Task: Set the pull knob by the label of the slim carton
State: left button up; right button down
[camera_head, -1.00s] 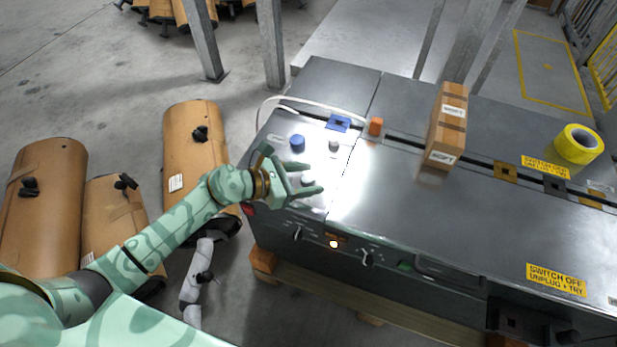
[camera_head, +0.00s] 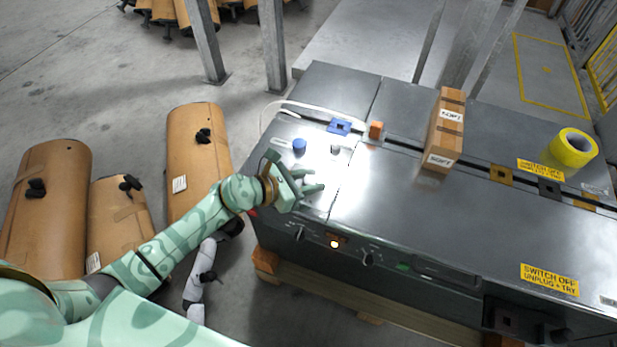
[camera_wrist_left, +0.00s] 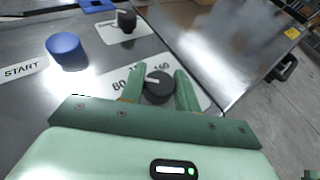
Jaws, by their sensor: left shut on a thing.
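In the head view the slim carton (camera_head: 446,130) stands on the machine's grey top, with white labels that seem to read SOFT. My left gripper (camera_head: 318,182) is low over the top's left end. In the left wrist view its fingers (camera_wrist_left: 159,92) are shut on a round black knob (camera_wrist_left: 158,86) with a white pointer. The pointer points left, towards the 80 side of a white scale plate (camera_wrist_left: 118,78); 160 shows on the right and the middle number is partly hidden. A second dark knob (camera_wrist_left: 126,20) stands on another pale plate beyond. My right gripper is not in view.
A blue button (camera_head: 299,146) beside a START label stands near the gripper. A blue block (camera_head: 339,126), an orange block (camera_head: 376,130) and a yellow tape roll (camera_head: 573,147) are on the top.

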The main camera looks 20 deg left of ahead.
pick_arm(q)
jog(key=n+t+y+p, duration=0.1)
jog(key=n+y+p, duration=0.1)
jog(key=p, duration=0.2)
jog(key=n+t+y+p, duration=0.1)
jog(key=n+y+p, duration=0.1)
jog(key=p, duration=0.2)
jog(key=shift+d+r+n+t+y, duration=0.1)
jog(key=shift+r+n+t+y, duration=0.2)
jog(key=shift+r+n+y, duration=0.1)
jog(key=shift+f+n+y+p, duration=0.2)
jog(key=shift+n+y+p, duration=0.4)
jog(key=shift+y, duration=0.2)
jog(key=shift+f+n+t+y+p, duration=0.15)
jog(key=shift+n+t+y+p, duration=0.25)
jog(key=shift+n+y, duration=0.45)
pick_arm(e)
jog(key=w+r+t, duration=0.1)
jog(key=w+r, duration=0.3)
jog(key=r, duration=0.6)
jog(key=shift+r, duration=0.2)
pick_arm(q)
jog(key=shift+y, duration=0.35)
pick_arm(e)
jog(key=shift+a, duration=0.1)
pick_arm(q)
jog(key=o, duration=1)
